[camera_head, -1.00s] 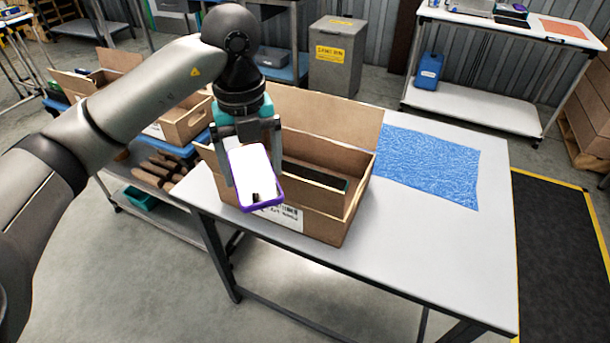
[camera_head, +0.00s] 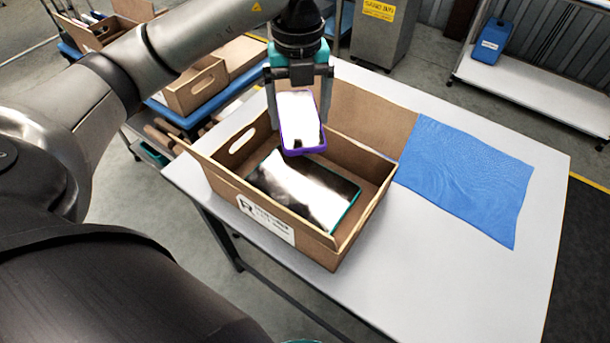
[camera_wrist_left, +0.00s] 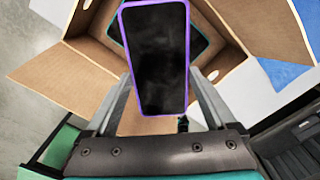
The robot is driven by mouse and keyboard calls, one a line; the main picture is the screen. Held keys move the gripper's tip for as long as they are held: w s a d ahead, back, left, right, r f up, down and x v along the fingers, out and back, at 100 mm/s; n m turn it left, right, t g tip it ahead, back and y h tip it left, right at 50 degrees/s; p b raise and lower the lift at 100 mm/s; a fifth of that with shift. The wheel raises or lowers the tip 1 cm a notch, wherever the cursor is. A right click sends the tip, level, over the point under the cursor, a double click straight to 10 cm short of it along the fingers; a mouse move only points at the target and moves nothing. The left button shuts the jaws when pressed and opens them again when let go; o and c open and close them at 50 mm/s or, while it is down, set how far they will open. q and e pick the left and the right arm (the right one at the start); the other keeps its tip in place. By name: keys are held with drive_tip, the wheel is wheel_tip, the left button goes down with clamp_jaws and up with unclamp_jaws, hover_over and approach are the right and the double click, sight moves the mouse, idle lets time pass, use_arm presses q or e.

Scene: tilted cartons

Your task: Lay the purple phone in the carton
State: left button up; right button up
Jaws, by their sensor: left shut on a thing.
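The purple phone (camera_head: 301,124), with a bright glossy screen and purple rim, is held by my left gripper (camera_head: 301,112), which is shut on it. The phone hangs over the back part of the open carton (camera_head: 318,244) on the white table. In the left wrist view the phone (camera_wrist_left: 157,62) shows a dark screen with the carton (camera_wrist_left: 75,78) below. Inside the carton lies a larger tablet-like thing (camera_head: 305,188) with a teal edge and glossy screen, leaning a little. It is partly hidden by the phone in the left wrist view (camera_wrist_left: 202,38). My right gripper is not in view.
A blue cloth (camera_head: 465,180) lies on the white table (camera_head: 430,270) right of the carton. Other cartons (camera_head: 195,92) stand on a blue shelf at the back left. A grey bin (camera_head: 382,30) stands behind. The table's front right is clear.

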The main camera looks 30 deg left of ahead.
use_arm(q)
drive_tip(key=f+b, duration=0.1)
drive_tip(key=f, duration=0.6)
drive_tip(key=f+b, duration=0.1)
drive_tip(key=f, duration=0.5)
drive_tip(key=shift+s+f, duration=0.2)
drive_tip(key=shift+f, duration=0.15)
hover_over(300, 190)
drive_tip(key=shift+f+b, duration=0.35)
drive_tip(key=shift+f, duration=2)
drive_tip(key=shift+f+b, duration=0.45)
drive_tip(key=shift+f, duration=0.15)
drive_tip(key=o, duration=1.3)
drive_tip(key=shift+c, duration=0.2)
drive_tip(key=shift+r, duration=0.1)
